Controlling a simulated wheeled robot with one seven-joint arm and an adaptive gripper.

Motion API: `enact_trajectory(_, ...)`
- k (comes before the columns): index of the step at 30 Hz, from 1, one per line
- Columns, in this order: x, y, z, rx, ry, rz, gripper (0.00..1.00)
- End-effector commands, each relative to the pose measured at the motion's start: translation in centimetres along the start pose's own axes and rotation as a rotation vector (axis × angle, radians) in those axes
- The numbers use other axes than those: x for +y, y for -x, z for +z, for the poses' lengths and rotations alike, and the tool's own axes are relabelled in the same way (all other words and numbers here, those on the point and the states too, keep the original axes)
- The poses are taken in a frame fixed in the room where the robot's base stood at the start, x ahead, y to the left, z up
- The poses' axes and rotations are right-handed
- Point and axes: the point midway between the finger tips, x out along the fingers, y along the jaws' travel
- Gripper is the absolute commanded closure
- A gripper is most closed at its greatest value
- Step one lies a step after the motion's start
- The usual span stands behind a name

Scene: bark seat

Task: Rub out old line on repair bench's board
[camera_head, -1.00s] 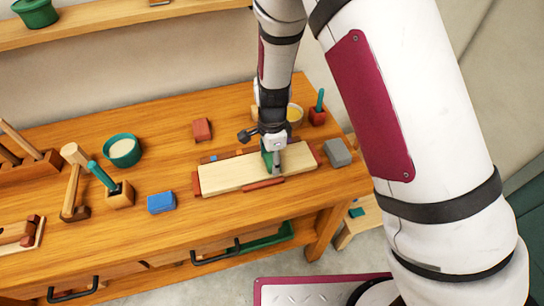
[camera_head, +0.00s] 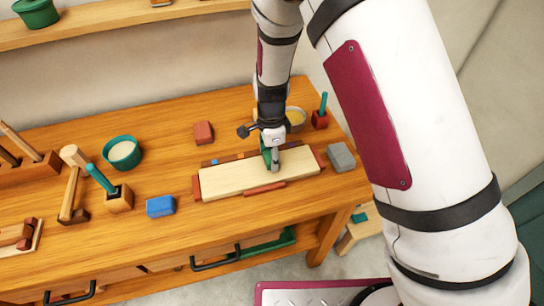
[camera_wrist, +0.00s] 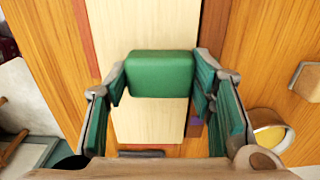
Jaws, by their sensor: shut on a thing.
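The pale wooden board (camera_head: 232,181) lies on the repair bench (camera_head: 100,245) between reddish-brown strips. It also fills the middle of the wrist view (camera_wrist: 145,28). My gripper (camera_head: 271,160) is over the right half of the board, pointing down. In the wrist view, my gripper (camera_wrist: 160,82) is shut on a green block (camera_wrist: 160,74), which lies across the board's width. I cannot tell whether the block touches the board. No line shows clearly on the visible wood; part of the board is hidden by the block and fingers.
A grey block (camera_head: 341,157) sits right of the board, a blue block (camera_head: 160,206) left and a red block (camera_head: 203,132) behind. A yellow-filled bowl (camera_head: 295,118) and a red holder (camera_head: 320,119) stand behind right. A mallet (camera_head: 72,185) and green bowl (camera_head: 123,152) are left.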

Motion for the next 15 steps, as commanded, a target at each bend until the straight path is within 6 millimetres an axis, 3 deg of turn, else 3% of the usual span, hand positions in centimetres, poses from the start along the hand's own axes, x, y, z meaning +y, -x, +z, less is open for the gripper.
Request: enact_trajectory(15, 3.0, -0.1, 0.1, 0.0, 0.001, 0.0, 0.73)
